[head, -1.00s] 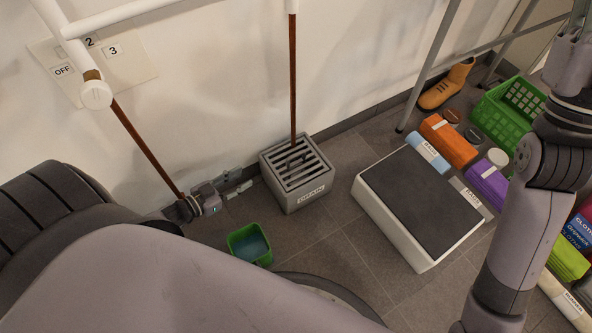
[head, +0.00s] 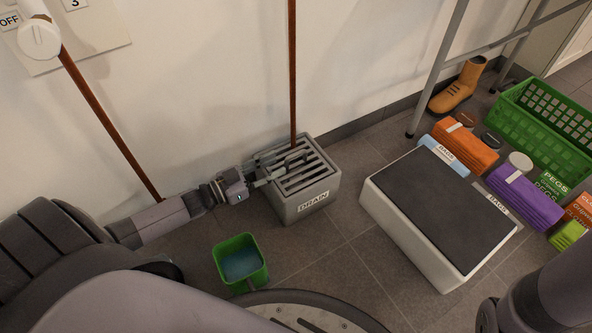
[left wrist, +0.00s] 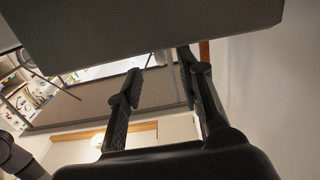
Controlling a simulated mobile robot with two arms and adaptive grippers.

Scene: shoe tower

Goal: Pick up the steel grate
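The steel grate (head: 301,176) is the dark slatted top of a grey box labelled DRAIN (head: 312,203) on the floor by the wall. A raised bar-like handle (head: 298,158) shows on it. My left gripper (head: 275,169) reaches in from the left, at the grate's left edge and close to the handle. In the left wrist view its two fingers (left wrist: 163,83) are spread with a gap between them, nothing visibly held. Whether a finger touches the grate cannot be told. My right gripper is out of view; only part of that arm shows at lower right.
A brown pole (head: 292,75) rises behind the box. A green bucket (head: 240,263) stands in front of it. A white step with a dark top (head: 437,208) is to the right, with cloth rolls, a boot (head: 458,87) and a green basket (head: 545,127) beyond.

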